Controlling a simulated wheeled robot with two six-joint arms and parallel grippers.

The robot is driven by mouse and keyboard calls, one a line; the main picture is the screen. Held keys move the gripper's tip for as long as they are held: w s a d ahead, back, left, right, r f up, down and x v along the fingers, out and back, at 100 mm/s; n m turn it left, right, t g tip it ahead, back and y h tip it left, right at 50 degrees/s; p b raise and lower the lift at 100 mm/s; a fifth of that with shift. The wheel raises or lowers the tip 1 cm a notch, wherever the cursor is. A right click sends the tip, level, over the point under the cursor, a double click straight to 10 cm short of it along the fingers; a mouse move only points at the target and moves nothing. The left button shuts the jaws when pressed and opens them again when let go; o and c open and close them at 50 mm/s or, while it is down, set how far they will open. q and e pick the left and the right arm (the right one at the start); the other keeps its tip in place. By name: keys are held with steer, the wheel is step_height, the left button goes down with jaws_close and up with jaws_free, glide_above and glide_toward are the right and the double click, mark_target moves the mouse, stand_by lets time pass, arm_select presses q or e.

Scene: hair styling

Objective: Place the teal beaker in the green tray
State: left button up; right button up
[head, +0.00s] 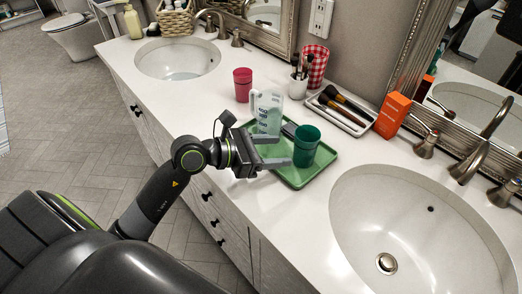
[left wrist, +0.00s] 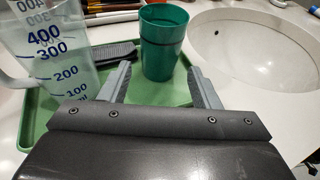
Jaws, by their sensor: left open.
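The teal beaker (head: 306,146) stands upright at the right part of the green tray (head: 300,179) in the head view. In the left wrist view the beaker (left wrist: 162,45) is ahead of my fingertips, between their lines, with the tray (left wrist: 38,115) under it. My left gripper (head: 284,153) is open and empty over the tray's near left side, its fingers pointing at the beaker. The gripper also shows in the left wrist view (left wrist: 160,84), with a gap to the beaker. My right gripper is not in view.
A clear measuring jug (head: 268,112) stands on the tray beside my gripper, with a dark ridged object (left wrist: 112,53) behind. A red cup (head: 242,84), a brush tray (head: 341,113) and an orange box (head: 393,115) stand beyond. A sink (head: 420,235) lies to the right.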

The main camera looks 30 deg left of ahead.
arm_select(q)
steer(key=shift+v, duration=1.65)
steer(key=shift+s, duration=0.1)
